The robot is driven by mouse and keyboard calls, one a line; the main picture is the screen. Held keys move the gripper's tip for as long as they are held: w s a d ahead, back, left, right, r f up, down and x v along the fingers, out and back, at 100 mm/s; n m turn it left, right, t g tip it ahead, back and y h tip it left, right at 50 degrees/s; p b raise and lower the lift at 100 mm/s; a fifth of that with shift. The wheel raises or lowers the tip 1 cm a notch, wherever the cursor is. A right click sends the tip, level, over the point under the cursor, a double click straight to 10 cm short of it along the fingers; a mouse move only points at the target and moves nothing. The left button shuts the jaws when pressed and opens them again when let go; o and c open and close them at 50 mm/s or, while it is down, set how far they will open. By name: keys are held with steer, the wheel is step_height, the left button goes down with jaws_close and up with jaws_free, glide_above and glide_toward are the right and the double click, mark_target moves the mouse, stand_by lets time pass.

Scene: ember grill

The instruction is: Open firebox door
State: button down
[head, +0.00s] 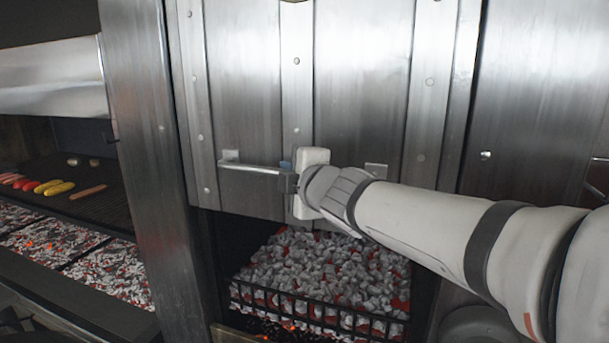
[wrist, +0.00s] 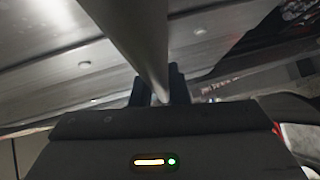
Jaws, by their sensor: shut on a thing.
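The firebox door (head: 359,80) is a riveted steel panel in the middle of the head view. Its lower edge is raised above the firebox opening, where glowing coals (head: 320,265) show behind a black grate. A horizontal bar handle (head: 250,168) runs across the lower part of the door. My gripper (head: 287,178) is at the handle, and my wrist and arm hide the handle's right part. In the wrist view the handle bar (wrist: 150,50) runs between the two dark fingers of my gripper (wrist: 160,88), which are shut on it.
A steel post (head: 160,170) stands left of the door. Beyond it is a grill (head: 75,205) with sausages and peppers over embers. More steel panelling (head: 535,100) is on the right, with a dark handle at the far right edge.

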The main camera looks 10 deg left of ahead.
steer(key=shift+r, duration=0.4)
steer(key=c, duration=1.4)
jaws_free()
steer(key=shift+s+f, duration=0.1)
steer(key=shift+c, duration=0.2)
steer(key=shift+o, duration=0.2)
steer(key=shift+f, duration=0.1)
steer(key=p+v, duration=0.2)
steer(key=v, duration=0.5)
steer(key=shift+s+d, duration=0.25)
steer(key=shift+s, duration=0.05)
